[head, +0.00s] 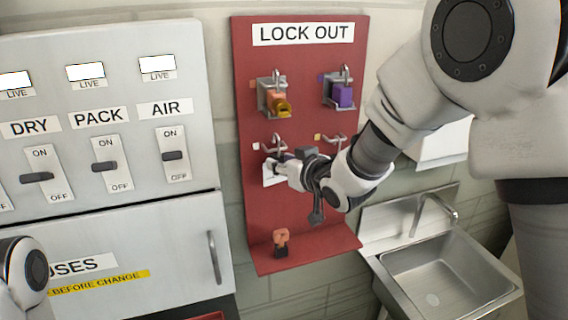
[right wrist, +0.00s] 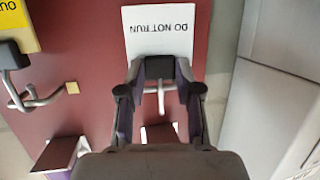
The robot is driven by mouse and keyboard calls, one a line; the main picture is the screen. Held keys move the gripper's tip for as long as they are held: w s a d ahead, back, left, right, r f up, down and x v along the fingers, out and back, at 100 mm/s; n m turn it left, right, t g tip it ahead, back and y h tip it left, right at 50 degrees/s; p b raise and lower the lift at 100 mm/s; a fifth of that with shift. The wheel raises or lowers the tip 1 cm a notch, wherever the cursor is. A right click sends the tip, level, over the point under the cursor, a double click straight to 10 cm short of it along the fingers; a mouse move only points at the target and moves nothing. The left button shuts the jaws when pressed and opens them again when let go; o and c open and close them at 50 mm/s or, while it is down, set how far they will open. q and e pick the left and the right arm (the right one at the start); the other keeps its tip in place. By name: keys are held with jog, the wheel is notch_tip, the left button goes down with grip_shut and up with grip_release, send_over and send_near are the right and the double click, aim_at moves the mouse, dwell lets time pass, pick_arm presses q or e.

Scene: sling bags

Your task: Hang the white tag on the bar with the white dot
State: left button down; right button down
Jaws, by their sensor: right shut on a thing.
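A metal bar (right wrist: 158,95) shows between the fingers. I cannot tell whether it passes through the tag. My left gripper is out of view.
The red board (head: 300,215) has a yellow-dot bar (head: 334,141) at right, with a yellow tag (right wrist: 15,25) near it. Another orange lock (head: 281,240) sits below. A sink (head: 440,275) stands right.

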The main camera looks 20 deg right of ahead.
jog(key=shift+f, duration=0.1)
notch_tip(320, 180, down, 2)
jog(key=shift+f+b, duration=0.1)
jog(key=shift+b, duration=0.9)
jog(key=shift+c, duration=1.5)
grip_release()
jog(key=s+b, duration=0.1)
jog(key=s, duration=0.6)
jog(key=shift+d, duration=0.15)
